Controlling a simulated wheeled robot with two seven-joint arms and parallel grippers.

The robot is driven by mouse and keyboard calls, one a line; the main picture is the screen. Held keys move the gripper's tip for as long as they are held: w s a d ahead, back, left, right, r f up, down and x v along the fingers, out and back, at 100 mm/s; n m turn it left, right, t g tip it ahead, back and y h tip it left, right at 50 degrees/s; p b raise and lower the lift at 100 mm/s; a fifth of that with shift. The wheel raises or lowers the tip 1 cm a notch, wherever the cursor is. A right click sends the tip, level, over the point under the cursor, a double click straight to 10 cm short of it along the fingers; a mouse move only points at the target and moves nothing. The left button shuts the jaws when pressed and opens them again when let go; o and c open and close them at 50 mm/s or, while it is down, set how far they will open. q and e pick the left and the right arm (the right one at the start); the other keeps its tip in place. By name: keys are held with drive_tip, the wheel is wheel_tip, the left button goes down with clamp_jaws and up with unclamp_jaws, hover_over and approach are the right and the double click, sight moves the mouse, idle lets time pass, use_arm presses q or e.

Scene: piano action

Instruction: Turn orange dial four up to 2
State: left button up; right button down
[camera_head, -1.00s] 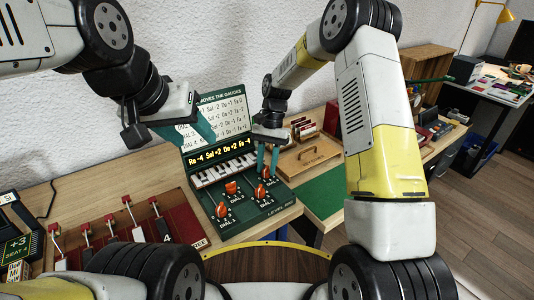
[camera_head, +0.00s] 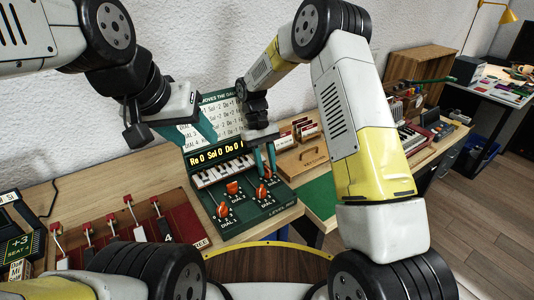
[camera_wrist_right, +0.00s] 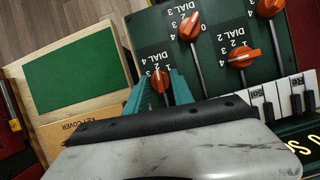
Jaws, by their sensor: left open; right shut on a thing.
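The green dial panel (camera_head: 245,214) carries several orange dials with white numbers. Orange dial four (camera_head: 266,173) is the upper right one. In the right wrist view, orange dial four (camera_wrist_right: 160,80) sits between my teal fingertips, with the label DIAL 4 beside it. My right gripper (camera_head: 265,168) is shut on this dial from above. The number it points at is hard to read. My left gripper (camera_head: 200,128) is open and empty above the panel's upper left, in front of the sheet. The display (camera_head: 217,155) reads Re 0, Sol 0, Do 0; its right end is hidden.
The other orange dials stand close by: upper left (camera_head: 232,187), lower left (camera_head: 222,210) and lower right (camera_head: 262,191). Piano keys (camera_head: 215,173) lie behind them. A red lever box (camera_head: 180,228) stands left, a wooden key cover (camera_head: 303,158) right. A green mat (camera_head: 318,195) is bare.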

drive_tip(key=shift+n, duration=0.6)
drive_tip(key=c, duration=1.1)
unclamp_jaws()
drive_tip(key=v, duration=0.6)
drive_tip(key=shift+w+a+r, duration=0.1)
drive_tip(key=shift+a+r, duration=0.15)
drive_tip(key=shift+r, duration=0.05)
drive_tip(key=shift+w+a+r, duration=0.1)
drive_tip(key=shift+w+r, duration=0.05)
drive_tip(key=shift+r, duration=0.4)
drive_tip(key=shift+r, duration=0.1)
